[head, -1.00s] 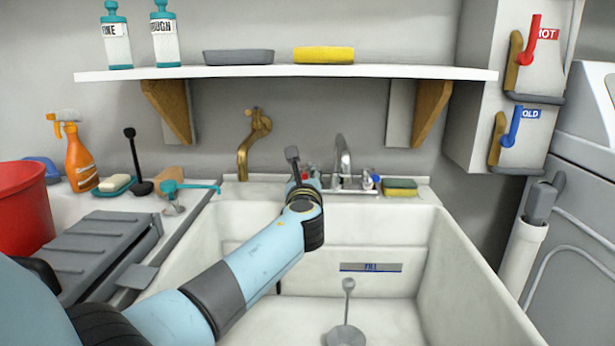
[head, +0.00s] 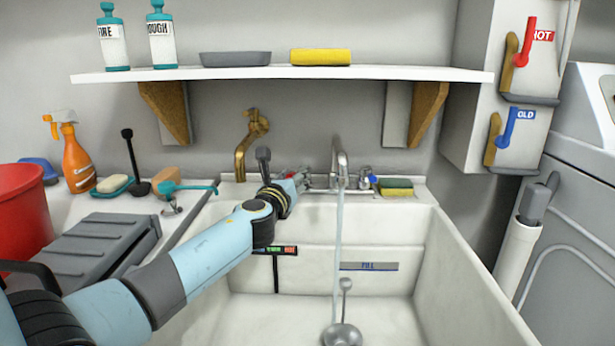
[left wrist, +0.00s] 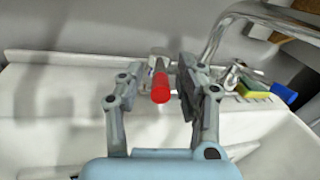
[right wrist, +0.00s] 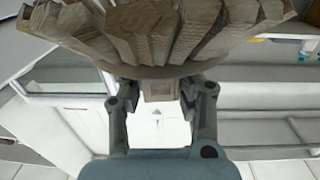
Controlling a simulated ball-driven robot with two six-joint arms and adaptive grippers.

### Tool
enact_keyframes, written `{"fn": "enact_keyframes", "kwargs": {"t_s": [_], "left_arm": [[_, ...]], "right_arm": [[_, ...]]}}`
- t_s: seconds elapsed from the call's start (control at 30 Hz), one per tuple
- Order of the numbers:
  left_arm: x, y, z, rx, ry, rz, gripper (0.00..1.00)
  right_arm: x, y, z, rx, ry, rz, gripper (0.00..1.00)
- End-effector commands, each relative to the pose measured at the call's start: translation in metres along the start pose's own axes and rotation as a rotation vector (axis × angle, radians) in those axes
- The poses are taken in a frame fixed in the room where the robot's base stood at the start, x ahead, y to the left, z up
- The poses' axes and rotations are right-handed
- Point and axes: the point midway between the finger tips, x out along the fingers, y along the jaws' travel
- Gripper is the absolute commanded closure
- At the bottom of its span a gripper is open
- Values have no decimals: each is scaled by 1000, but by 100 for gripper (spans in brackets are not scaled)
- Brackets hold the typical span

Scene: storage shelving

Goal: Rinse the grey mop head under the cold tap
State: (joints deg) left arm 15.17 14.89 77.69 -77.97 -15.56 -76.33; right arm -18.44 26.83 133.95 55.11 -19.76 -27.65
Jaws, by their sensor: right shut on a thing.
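The chrome tap (head: 341,160) stands at the sink's back edge, and a stream of water (head: 338,240) falls from it into the basin. My left gripper (head: 290,180) is at the red tap handle (left wrist: 160,88), left of the spout. Its fingers stand apart on either side of this handle. My right gripper (right wrist: 160,95) is shut on a block under a fan of brownish-grey strands (right wrist: 150,30), apparently the mop head. It is outside the head view.
A grey drain plug with a stem (head: 343,334) stands in the white sink (head: 470,270). A brass tap (head: 249,140) is on the wall. A sponge (head: 396,187) lies right of the chrome tap. A shelf (head: 290,73) overhangs the back. Grey board (head: 95,245) and red bucket (head: 20,205) are left.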

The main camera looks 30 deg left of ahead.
Motion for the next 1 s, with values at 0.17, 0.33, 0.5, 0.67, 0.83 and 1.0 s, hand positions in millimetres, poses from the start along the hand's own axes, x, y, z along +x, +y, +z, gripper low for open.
{"fn": "enact_keyframes", "kwargs": {"t_s": [0.17,0.33,0.5,0.67,0.83,1.0], "left_arm": [[-3,0,0,0,-1,0,64],[-29,0,-1,-1,1,-1,64],[-68,0,-1,0,2,-1,64],[-99,0,-1,0,2,-1,64],[-117,0,-1,0,1,0,64],[-120,0,0,0,0,1,64]], "right_arm": [[0,0,-1,0,1,0,100],[0,0,-1,0,2,0,100],[0,0,-1,0,1,0,100],[0,0,-1,0,1,0,100],[0,0,-1,0,1,0,100],[0,0,-1,0,2,0,100]]}}
